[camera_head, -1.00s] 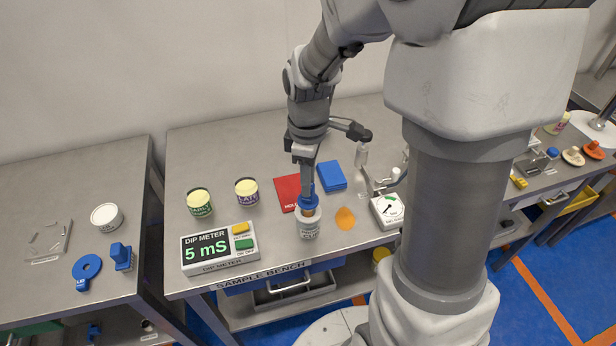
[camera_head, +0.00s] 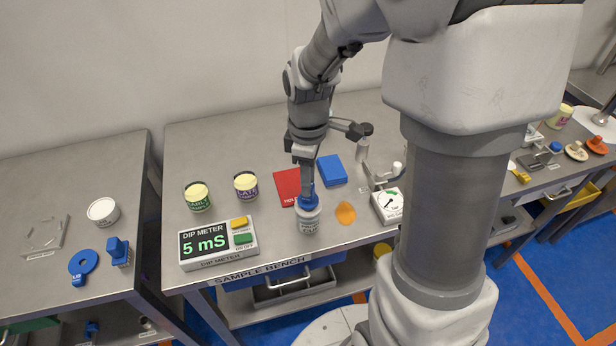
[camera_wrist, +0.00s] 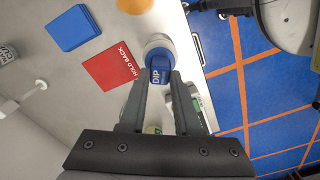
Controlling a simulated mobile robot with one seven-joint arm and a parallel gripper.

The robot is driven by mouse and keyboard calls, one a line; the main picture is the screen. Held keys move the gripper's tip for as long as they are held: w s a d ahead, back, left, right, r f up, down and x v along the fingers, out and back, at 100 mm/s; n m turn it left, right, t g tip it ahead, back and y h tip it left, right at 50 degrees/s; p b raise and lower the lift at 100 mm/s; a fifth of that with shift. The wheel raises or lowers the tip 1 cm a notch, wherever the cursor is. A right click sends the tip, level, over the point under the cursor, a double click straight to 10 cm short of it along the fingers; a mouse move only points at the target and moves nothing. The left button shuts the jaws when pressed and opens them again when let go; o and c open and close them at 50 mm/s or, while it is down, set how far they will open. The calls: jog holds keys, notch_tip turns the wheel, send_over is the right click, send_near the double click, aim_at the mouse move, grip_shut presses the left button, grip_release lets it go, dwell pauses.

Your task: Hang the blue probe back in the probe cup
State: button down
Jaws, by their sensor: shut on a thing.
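My gripper (camera_head: 304,183) is shut on the blue probe (camera_head: 308,200), above the front edge of the bench. In the wrist view the probe's blue head (camera_wrist: 160,70), marked DIP, lies between the two fingers of my gripper (camera_wrist: 161,86). The probe stands about upright at the mouth of a small white cup (camera_head: 309,223) with a dark label, too small to read. The cup's pale rim shows around the blue head in the wrist view (camera_wrist: 153,42). The probe's lower part is hidden, so I cannot tell how fully it is seated.
The dip meter (camera_head: 218,247) reads 5 mS at the left. A red card (camera_head: 287,185), a blue block (camera_head: 331,170) and an orange patch (camera_head: 345,213) lie close by. Two yellow-topped jars (camera_head: 197,197) stand behind the meter. A dial gauge (camera_head: 387,206) is to the right.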

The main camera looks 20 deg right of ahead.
jog(key=shift+f+b, duration=0.55)
jog(key=shift+f, duration=0.25)
jog(key=c, duration=0.5)
grip_release()
jog(key=shift+c, duration=0.2)
jog(key=shift+r, duration=0.1)
notch_tip(320, 180, up, 5)
jog(key=p, duration=0.4)
notch_tip(320, 180, up, 17)
jog(key=p, duration=0.1)
jog(key=shift+r, duration=0.2)
